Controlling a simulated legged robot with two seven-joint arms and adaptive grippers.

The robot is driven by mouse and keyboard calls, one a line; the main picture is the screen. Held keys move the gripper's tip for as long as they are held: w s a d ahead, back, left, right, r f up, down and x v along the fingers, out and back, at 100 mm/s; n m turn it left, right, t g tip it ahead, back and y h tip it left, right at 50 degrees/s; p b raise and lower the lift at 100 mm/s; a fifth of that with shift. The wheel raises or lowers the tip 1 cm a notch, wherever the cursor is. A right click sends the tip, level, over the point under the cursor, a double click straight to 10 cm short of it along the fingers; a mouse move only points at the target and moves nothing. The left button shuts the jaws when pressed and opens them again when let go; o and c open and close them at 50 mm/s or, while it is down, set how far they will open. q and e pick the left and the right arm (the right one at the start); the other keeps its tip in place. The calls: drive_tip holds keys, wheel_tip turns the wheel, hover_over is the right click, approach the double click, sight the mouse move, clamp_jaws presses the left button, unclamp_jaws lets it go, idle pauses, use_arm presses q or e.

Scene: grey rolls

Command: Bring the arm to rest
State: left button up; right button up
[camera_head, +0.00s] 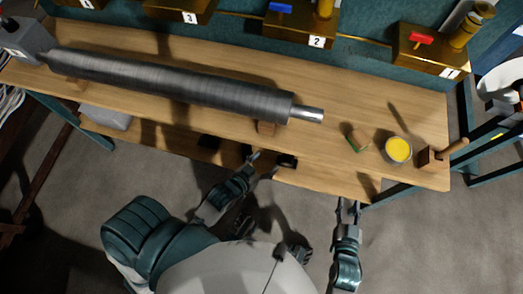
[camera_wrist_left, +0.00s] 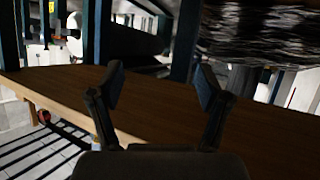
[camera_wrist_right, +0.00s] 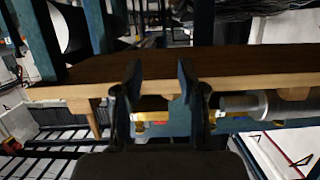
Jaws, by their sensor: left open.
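My left gripper (camera_head: 251,156) is at the front edge of the wooden bench in the head view, below the right part of the grey roll. In the left wrist view its two dark fingers (camera_wrist_left: 160,85) stand wide apart with nothing between them. My right gripper (camera_head: 348,203) is just off the bench's front edge, further right. Its fingers (camera_wrist_right: 160,80) are apart and empty in the right wrist view, with the bench edge behind them. The grey roll (camera_head: 180,82) lies along the bench on wooden supports, apart from both grippers.
The wooden bench (camera_head: 330,155) holds a yellow-topped cup (camera_head: 398,150), a small green-edged block (camera_head: 357,141) and a wooden-handled tool (camera_head: 440,152) at right. Numbered brass fixtures (camera_head: 300,32) line the back. The floor (camera_head: 430,235) in front at right is clear.

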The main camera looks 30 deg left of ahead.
use_arm(q)
drive_tip(key=shift+m+t, duration=0.5)
drive_tip(key=shift+t, duration=0.3)
drive_tip(key=r, duration=0.1)
drive_tip(key=s+r, duration=0.1)
drive_tip(key=r, duration=0.3)
drive_tip(key=shift+s+d, duration=0.15)
drive_tip(key=shift+s, duration=0.15)
use_arm(e)
drive_tip(key=shift+a, duration=0.1)
use_arm(q)
drive_tip(key=shift+f, duration=0.1)
use_arm(e)
drive_tip(key=shift+w, duration=0.1)
